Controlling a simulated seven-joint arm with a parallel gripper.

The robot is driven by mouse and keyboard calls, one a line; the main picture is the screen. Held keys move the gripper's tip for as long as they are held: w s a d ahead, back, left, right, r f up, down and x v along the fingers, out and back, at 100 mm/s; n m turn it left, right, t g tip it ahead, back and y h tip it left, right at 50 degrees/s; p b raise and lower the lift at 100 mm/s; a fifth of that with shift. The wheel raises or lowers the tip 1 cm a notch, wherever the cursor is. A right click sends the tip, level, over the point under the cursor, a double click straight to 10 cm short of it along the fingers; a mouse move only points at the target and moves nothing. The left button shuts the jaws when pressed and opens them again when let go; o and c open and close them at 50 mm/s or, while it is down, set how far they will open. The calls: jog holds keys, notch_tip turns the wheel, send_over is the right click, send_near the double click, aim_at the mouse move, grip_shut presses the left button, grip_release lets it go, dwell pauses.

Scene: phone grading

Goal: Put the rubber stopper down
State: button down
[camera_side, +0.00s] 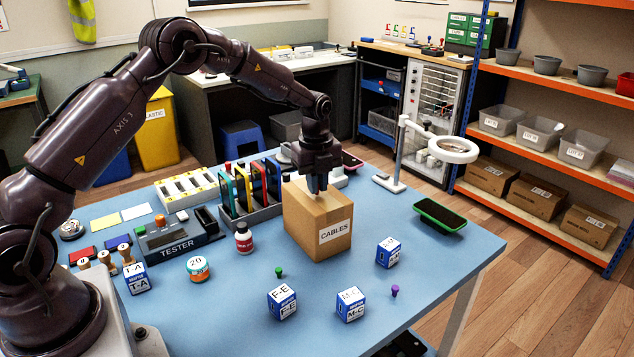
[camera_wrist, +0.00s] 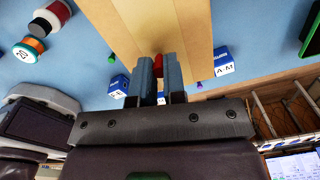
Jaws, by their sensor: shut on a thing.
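My gripper (camera_side: 317,188) points down over the top of the brown cardboard box (camera_side: 318,225) labelled CABLES. In the wrist view my gripper (camera_wrist: 160,72) is shut on a small red thing (camera_wrist: 158,65), which looks like the rubber stopper. Only a little of it shows between the two fingertips; the fingers hide the rest. The box top (camera_wrist: 145,25) fills the upper middle of the wrist view. I cannot tell whether the stopper touches it.
Blue-and-white cubes (camera_side: 283,303), a green pin (camera_side: 278,272) and a purple pin (camera_side: 395,290) are in front. A green-edged phone (camera_side: 439,215) lies right. Blue tabletop is clear between them.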

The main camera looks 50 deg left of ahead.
jog(key=shift+f, duration=0.2)
jog(key=c, duration=1.2)
grip_release()
